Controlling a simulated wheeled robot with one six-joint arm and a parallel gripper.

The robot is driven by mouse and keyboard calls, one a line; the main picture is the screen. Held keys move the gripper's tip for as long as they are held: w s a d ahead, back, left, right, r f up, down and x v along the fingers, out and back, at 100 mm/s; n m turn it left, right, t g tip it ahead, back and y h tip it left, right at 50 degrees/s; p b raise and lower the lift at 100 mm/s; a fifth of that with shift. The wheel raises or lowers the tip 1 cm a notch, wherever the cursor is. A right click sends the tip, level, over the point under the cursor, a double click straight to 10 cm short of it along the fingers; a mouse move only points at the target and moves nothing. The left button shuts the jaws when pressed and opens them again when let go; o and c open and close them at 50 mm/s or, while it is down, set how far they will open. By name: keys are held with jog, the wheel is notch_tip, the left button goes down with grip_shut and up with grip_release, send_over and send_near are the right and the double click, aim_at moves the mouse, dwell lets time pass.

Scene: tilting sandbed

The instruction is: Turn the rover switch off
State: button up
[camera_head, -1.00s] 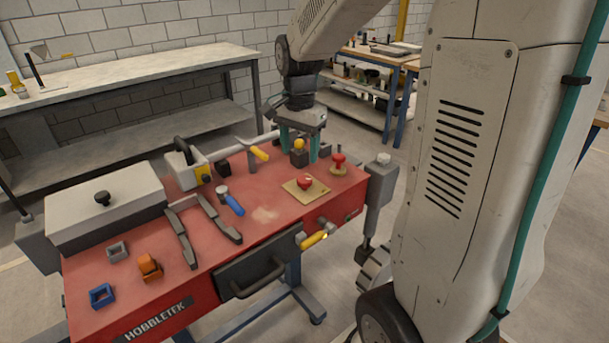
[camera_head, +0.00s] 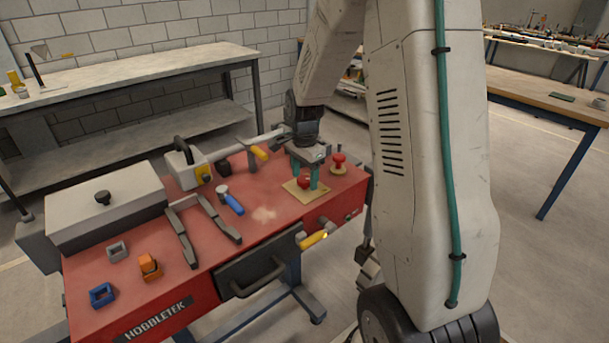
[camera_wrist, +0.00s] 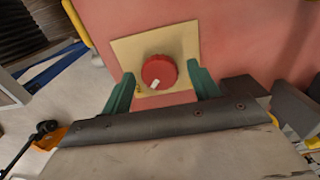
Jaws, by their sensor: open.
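A round red knob (camera_head: 304,181) with a white pointer mark sits on a tan square plate (camera_head: 290,187) on the red bench top; no lettering names it as the rover switch. In the wrist view the knob (camera_wrist: 159,70) shows its white mark toward the lower left, on the plate (camera_wrist: 128,50). My gripper (camera_head: 306,183) is open, pointing down over the plate with its green fingers on either side of the knob. In the wrist view the fingers (camera_wrist: 161,80) stand apart left and right of the knob, with gaps showing.
A red mushroom button (camera_head: 338,160) stands just right. A yellow-handled lever (camera_head: 314,239) sticks out of the bench front. A blue-handled tool (camera_head: 234,204), dark tongs (camera_head: 184,240) and a grey lidded box (camera_head: 104,205) are to the left. A horizontal bar (camera_head: 240,147) lies behind.

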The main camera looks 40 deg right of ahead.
jog(key=c, duration=1)
jog(key=shift+o, duration=0.2)
jog(key=shift+n, duration=0.4)
jog(key=n, duration=1.2)
jog(key=shift+n, duration=2.5)
